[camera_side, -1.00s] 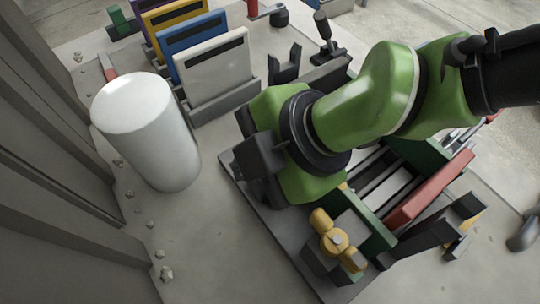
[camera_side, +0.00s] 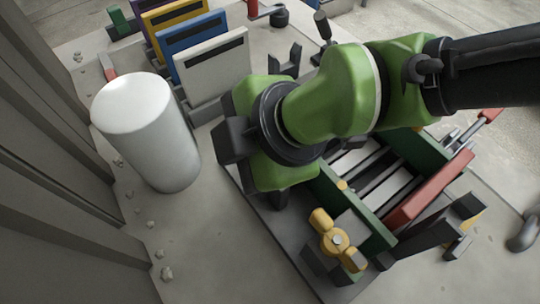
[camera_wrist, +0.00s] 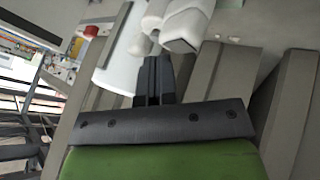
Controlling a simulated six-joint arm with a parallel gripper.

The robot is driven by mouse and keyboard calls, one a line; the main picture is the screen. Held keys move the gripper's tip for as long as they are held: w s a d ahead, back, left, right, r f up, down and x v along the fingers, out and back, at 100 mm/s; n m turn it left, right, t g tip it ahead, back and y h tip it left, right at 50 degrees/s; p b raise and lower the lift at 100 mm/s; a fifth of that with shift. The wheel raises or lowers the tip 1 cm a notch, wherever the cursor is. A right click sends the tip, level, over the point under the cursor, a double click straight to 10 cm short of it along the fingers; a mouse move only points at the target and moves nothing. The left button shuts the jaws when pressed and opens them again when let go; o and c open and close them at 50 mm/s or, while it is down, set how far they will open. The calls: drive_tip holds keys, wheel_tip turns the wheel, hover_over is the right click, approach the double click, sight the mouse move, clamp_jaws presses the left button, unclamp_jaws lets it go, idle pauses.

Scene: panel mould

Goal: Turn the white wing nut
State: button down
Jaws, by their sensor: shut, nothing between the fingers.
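A white wing nut (camera_wrist: 186,22) shows at the top of the wrist view, with pale rounded lobes just beyond my fingertips. In the side view it is hidden, probably behind my arm. My gripper (camera_wrist: 153,60) has its two dark fingers together with nothing between them. The fingertips appear close to the white nut, but I cannot tell whether they touch it. In the side view my fingers are mostly hidden under the green wrist. A yellow wing nut (camera_side: 338,240) sits on a dark clamp at the near corner of the mould.
A large white cylinder (camera_side: 146,130) stands left of my wrist. Behind it is a rack of panels, with a white panel (camera_side: 212,66) nearest. The mould has a green wall (camera_side: 350,205) and a red bar (camera_side: 430,188). Bare table lies at the front left.

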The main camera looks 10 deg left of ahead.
drive_tip(key=shift+w+m+t, duration=0.2)
drive_tip(key=shift+m+t, duration=0.3)
drive_tip(key=shift+m, duration=0.2)
idle(0.5)
